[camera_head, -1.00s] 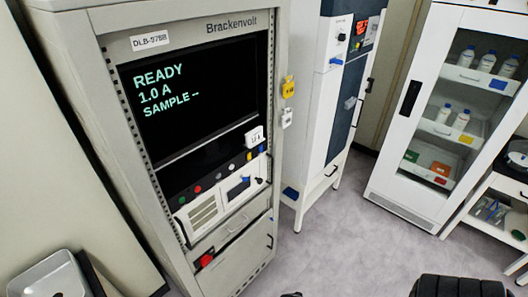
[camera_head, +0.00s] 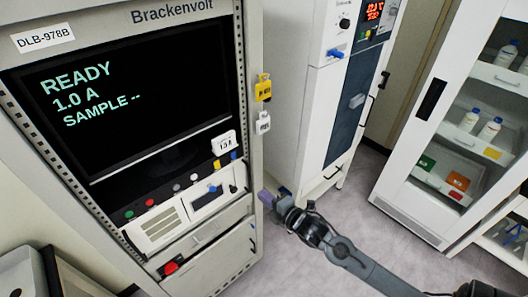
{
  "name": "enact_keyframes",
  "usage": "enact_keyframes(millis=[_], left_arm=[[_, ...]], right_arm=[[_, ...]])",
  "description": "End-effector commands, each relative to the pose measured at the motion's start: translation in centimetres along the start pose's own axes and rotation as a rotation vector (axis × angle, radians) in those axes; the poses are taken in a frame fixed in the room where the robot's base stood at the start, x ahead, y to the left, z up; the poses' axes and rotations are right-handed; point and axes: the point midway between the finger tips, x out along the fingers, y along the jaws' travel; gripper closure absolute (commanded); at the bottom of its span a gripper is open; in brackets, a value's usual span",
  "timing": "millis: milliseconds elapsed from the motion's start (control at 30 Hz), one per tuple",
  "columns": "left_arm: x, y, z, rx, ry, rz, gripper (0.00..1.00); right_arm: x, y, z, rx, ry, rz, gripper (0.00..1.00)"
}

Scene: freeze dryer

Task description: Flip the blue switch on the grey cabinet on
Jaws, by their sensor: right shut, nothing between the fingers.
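The grey cabinet (camera_head: 248,60) with the name Brackenvolt stands at the left in the head view. A small blue switch (camera_head: 213,188) shows on the white panel (camera_head: 200,201) below its screen; its exact position is too small to tell. My right gripper (camera_head: 267,198) is shut and empty. It appears just right of the cabinet's front edge, at about the height of the panel, apart from the switch in the picture. My left gripper is not in view.
A row of coloured buttons (camera_head: 150,202) runs above the panel. Yellow and white tags (camera_head: 263,88) hang on the cabinet's right edge. A glass-fronted cabinet (camera_head: 410,175) is at right. Floor between is clear.

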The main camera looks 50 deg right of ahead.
Motion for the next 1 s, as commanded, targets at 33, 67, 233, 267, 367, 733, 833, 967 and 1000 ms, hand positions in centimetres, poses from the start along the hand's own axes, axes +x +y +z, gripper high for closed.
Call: enact_keyframes(millis=[33, 67, 233, 267, 367, 733, 833, 967, 1000], left_arm=[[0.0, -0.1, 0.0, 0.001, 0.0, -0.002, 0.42], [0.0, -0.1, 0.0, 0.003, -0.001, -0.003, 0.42], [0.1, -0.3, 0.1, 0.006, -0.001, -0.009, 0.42], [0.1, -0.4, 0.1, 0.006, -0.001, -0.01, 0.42], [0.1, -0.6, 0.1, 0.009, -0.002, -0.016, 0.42], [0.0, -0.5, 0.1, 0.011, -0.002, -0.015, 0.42], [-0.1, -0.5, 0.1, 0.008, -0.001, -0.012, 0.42], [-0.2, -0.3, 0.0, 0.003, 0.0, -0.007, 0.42], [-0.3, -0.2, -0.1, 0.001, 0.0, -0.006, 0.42]], right_arm=[[0.6, 1.0, 0.8, -0.018, -0.008, 0.014, 1.0], [0.8, 1.5, 1.2, -0.026, -0.012, 0.022, 1.0], [1.7, 4.1, 1.9, -0.053, -0.016, 0.063, 1.0], [1.7, 4.3, 1.9, -0.053, -0.016, 0.066, 1.0], [1.8, 4.5, 1.8, -0.051, -0.016, 0.07, 1.0], [2.0, 4.5, 1.8, -0.05, -0.016, 0.069, 1.0], [2.6, 4.6, 1.8, -0.049, -0.016, 0.07, 1.0], [4.0, 4.8, 1.8, -0.049, -0.016, 0.07, 1.0], [4.6, 4.8, 1.8, -0.049, -0.016, 0.07, 1.0]])
